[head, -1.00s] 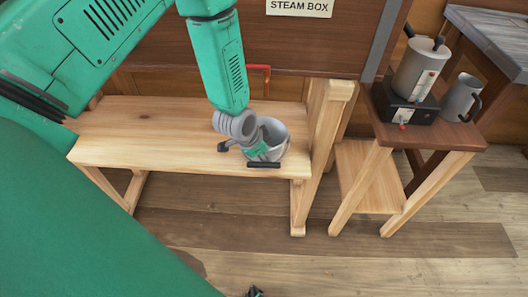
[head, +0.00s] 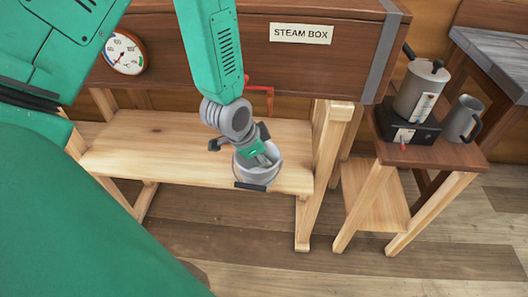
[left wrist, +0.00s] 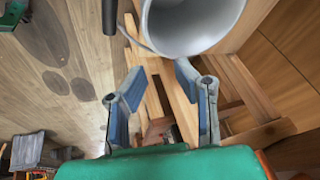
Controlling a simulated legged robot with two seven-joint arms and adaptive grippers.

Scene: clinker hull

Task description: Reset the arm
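My left arm reaches down from the top of the head view. Its gripper (head: 262,158) is just above and behind a grey metal pot (head: 270,174) and overlaps its rim there. The pot stands near the front edge of the wooden bench (head: 150,150), with a dark handle at its front. In the left wrist view the gripper (left wrist: 162,75) is open, its two blue-padded fingers apart with nothing between them. The pot (left wrist: 195,25) lies beyond the fingertips there; whether a finger touches it I cannot tell. My right gripper is not in view.
At right, a small stand (head: 430,155) holds a black heater (head: 405,128) with a kettle (head: 419,90) and a grey mug (head: 462,119). The floor in front is clear.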

